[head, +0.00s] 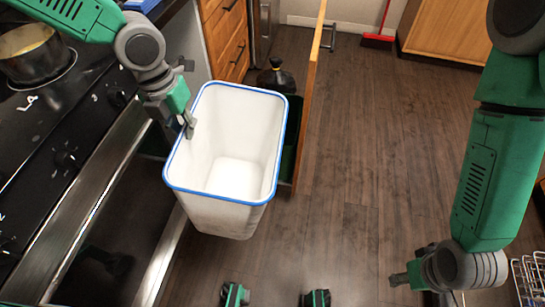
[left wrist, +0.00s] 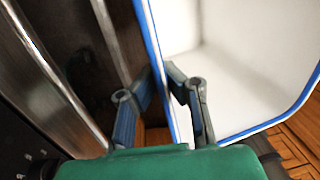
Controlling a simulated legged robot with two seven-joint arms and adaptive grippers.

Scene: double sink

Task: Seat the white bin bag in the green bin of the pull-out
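The white bin bag (head: 235,178), a stiff open-topped liner with a blue rim, hangs tilted in the middle of the head view. My left gripper (head: 189,125) is at its left rim. In the left wrist view the fingers (left wrist: 162,80) straddle the blue rim, one inside and one outside, and look closed on it. The green bin (head: 291,135) shows only as a dark green strip behind the bag's right side, beside the pull-out's wooden front (head: 309,100); the rest is hidden. My right gripper (head: 400,280) is at the lower right, away from the bag; its finger opening is unclear.
A black stove (head: 65,130) with a pot (head: 35,55) is at the left, its oven handle close to the bag. A dark rounded object (head: 276,77) stands behind the bag. A wire rack (head: 530,275) is at the lower right. The wooden floor (head: 375,150) right of the pull-out is clear.

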